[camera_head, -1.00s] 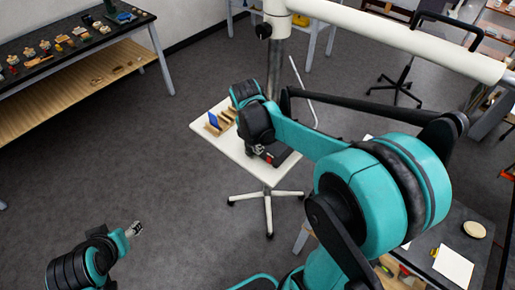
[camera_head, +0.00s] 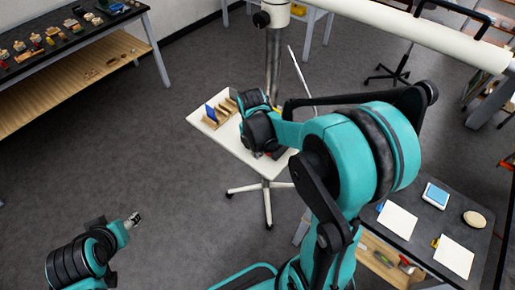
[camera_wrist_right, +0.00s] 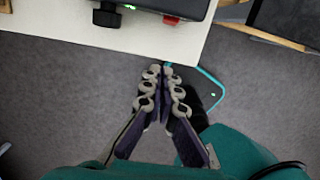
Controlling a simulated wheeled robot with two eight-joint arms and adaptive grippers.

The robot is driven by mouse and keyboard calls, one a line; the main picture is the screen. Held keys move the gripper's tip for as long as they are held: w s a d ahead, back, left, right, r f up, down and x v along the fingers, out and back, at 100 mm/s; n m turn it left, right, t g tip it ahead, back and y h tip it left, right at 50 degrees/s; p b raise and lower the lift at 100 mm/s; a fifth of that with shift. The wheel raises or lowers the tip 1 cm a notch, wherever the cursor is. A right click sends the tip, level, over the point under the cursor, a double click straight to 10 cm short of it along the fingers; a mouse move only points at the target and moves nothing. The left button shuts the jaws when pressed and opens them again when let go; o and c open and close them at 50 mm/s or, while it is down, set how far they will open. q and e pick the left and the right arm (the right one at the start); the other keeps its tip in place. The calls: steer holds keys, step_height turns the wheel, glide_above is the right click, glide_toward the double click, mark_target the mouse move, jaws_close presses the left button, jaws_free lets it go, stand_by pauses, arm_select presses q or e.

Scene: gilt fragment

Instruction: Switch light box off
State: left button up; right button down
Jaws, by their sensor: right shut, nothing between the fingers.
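A black box (camera_wrist_right: 165,5), which looks like the light box, sits at the edge of the white table in the right wrist view. Its near side has a black knob (camera_wrist_right: 105,17), a small green light (camera_wrist_right: 130,6) and a red switch-like part (camera_wrist_right: 172,19). The box's top is cut off there; in the head view my right arm mostly hides it. My right gripper (camera_wrist_right: 163,74) is shut and empty, its tips just off the table edge, below the red part and apart from it. My left gripper (camera_head: 134,219) is over bare floor, far from the box; its opening is too small to judge.
The white wheeled table (camera_head: 204,126) also holds a wooden rack (camera_head: 222,112) with a blue panel (camera_head: 210,113). A pole (camera_head: 273,65) stands behind it. A dark bench (camera_head: 415,240) with paper sheets is at right. Open floor lies to the left.

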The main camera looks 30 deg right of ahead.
mark_target(268, 153)
step_height(268, 153, down, 4)
steer(key=shift+d+b, duration=0.15)
steer(key=shift+b, duration=0.35)
steer(key=d, duration=0.1)
steer(key=w+d+f, duration=0.1)
steer(key=d, duration=0.1)
steer(key=shift+w, duration=0.1)
steer(key=shift+w+d, duration=0.1)
steer(key=shift+d, duration=0.25)
steer(key=shift+w+d+f+h+b, duration=0.1)
steer(key=shift+d+f+h+b, duration=0.1)
steer(key=shift+h+b, duration=0.3)
steer(key=shift+r, duration=0.25)
steer(key=shift+r+p, duration=0.6)
steer(key=shift+r, duration=0.1)
